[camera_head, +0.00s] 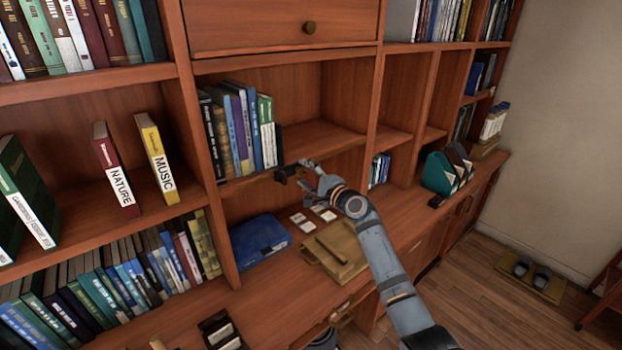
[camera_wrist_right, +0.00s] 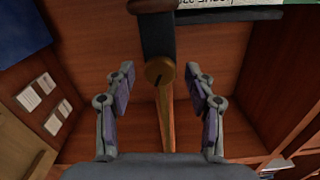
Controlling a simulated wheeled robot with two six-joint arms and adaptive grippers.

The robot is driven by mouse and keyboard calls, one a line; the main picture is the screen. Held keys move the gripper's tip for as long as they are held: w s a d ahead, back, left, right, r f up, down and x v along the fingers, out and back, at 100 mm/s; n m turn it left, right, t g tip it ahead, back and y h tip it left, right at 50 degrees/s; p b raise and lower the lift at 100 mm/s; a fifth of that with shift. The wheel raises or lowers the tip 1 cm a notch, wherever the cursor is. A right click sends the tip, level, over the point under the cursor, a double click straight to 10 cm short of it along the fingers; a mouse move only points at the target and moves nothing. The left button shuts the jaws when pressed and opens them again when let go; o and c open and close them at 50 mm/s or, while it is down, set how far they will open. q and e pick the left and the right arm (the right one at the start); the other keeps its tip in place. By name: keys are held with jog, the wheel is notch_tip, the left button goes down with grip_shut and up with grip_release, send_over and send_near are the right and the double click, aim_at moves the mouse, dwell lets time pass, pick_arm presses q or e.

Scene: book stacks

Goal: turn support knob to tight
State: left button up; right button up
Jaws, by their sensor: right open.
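The support knob (camera_wrist_right: 160,72) is a round brass disc with a dark mark on its face. It sits under a dark support bracket (camera_wrist_right: 158,32) at the shelf edge. In the head view the black support (camera_head: 278,143) stands at the right end of a row of books, and a dark clamp part (camera_head: 286,174) shows at the shelf's front edge. My right gripper (camera_head: 306,172) is just in front of it. In the wrist view its open fingers (camera_wrist_right: 159,80) stand on either side of the knob, with a gap on both sides. My left gripper is not in view.
Several books (camera_head: 240,130) stand on the shelf left of the support. Below are a blue box (camera_head: 260,240), small white cards (camera_head: 322,212) and a wooden box (camera_head: 335,250). An upright wooden divider (camera_head: 372,110) rises to the right. The desk top right of my arm is largely clear.

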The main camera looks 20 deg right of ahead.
jog(key=v, duration=1.1)
jog(key=shift+s, duration=0.4)
jog(key=shift+d, duration=0.1)
jog(key=s+d+f+n+g+h+b, duration=0.1)
jog(key=d+f+g+h, duration=0.15)
jog(key=f, duration=0.95)
jog(key=s+d+f+n+g+h, duration=0.15)
jog(key=d+f, duration=0.25)
jog(key=f, duration=0.8)
jog(key=s+d+f+n+g+h, duration=0.15)
jog(key=s+f, duration=0.35)
jog(key=f, duration=0.5)
jog(key=s+f+n+g+h, duration=0.15)
jog(key=s+f, duration=0.35)
jog(key=f, duration=0.5)
jog(key=s+a+f+n+g+b, duration=0.1)
jog(key=s+f+n+g, duration=0.3)
jog(key=s+f, duration=1.2)
jog(key=s+a+f+n+g, duration=0.1)
jog(key=s+a+f+n, duration=0.1)
jog(key=s, duration=0.6)
jog(key=s+a+f+n+g, duration=0.1)
jog(key=s+f, duration=0.3)
jog(key=s, duration=0.5)
jog(key=s+a+f+n+g+b, duration=0.1)
jog(key=s+a+f+n+g, duration=0.1)
jog(key=s, duration=0.7)
jog(key=shift+a+f+n+g, duration=0.3)
jog(key=shift+f+n+g, duration=0.15)
jog(key=shift+n, duration=0.2)
